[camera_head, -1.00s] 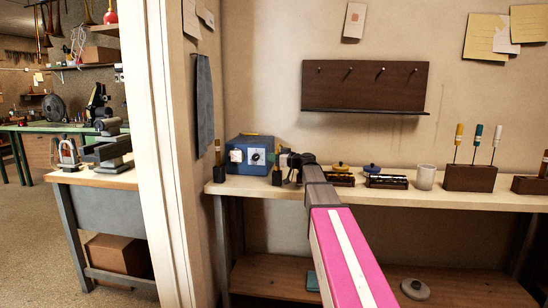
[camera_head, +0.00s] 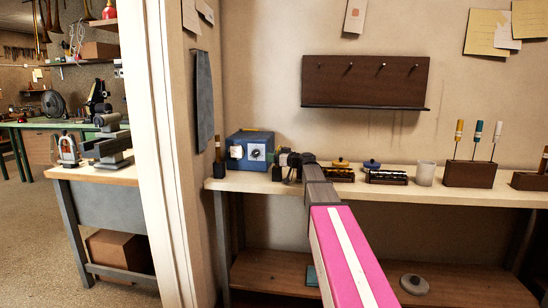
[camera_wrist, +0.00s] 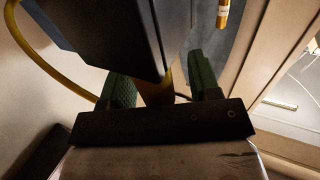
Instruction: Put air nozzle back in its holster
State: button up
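My gripper (camera_wrist: 163,88) is at the back of the bench, just right of the blue box with a dial (camera_head: 250,151). In the wrist view its green-padded fingers stand apart. A yellow-brown piece (camera_wrist: 157,93) shows between them, nearer the left finger, with a gap on the right. It may be the air nozzle, but I cannot tell for sure. A yellow hose (camera_wrist: 50,62) curves down at left towards the left finger. A small black block (camera_head: 277,173) stands beside my gripper in the head view; I cannot tell whether it is the holster.
A large dark box (camera_wrist: 110,35) is close above my fingers in the wrist view. Left of the blue box stands a small holder with a stick (camera_head: 219,168).

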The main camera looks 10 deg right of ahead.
jog(key=shift+f, duration=0.1)
jog(key=v, duration=1)
jog(key=shift+s+d, duration=0.25)
jog(key=shift+d, duration=0.05)
